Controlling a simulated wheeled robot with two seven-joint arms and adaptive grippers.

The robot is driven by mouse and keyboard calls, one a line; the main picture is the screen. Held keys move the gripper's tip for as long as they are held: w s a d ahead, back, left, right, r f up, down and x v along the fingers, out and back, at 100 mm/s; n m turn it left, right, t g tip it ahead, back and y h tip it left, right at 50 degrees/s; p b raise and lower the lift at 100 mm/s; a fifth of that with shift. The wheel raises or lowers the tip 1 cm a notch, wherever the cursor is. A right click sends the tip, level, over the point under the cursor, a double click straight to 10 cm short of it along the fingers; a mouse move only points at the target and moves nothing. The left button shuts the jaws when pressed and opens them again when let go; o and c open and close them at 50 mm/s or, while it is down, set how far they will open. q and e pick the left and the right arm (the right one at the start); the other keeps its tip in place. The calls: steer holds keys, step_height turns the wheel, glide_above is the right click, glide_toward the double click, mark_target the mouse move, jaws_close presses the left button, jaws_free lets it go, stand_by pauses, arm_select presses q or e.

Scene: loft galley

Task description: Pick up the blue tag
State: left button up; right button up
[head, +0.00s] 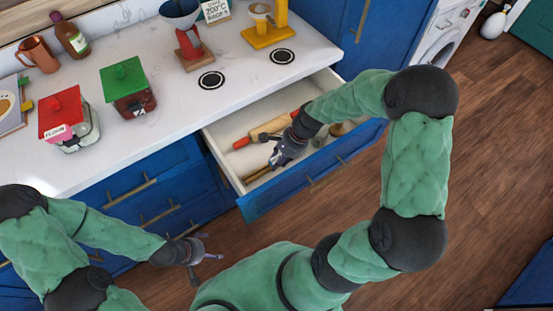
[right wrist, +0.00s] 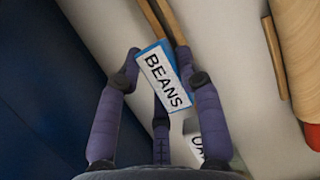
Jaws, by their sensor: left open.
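The blue tag (right wrist: 165,78) shows in the right wrist view as a small tilted plate with a blue edge and a white face reading BEANS. It lies between the fingers of my right gripper (right wrist: 158,58), with fingertips close on both sides. I cannot tell whether they grip it. In the head view my right gripper (head: 280,155) is inside the open drawer (head: 228,133), and the tag is not clear there. My left gripper (head: 205,252) is open and empty, low in front of the cabinets.
A rolling pin (head: 272,128) and wooden sticks lie in the drawer. Another white tag (right wrist: 195,146) is partly hidden behind a finger. The counter (head: 140,58) holds a red-lidded jar (head: 66,120), a green-lidded jar (head: 128,88) and scales. The drawer front (head: 310,172) stands out over open floor.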

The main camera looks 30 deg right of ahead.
step_height(320, 180, up, 10)
steer(key=p, duration=0.4)
stand_by(0.3)
stand_by(0.4)
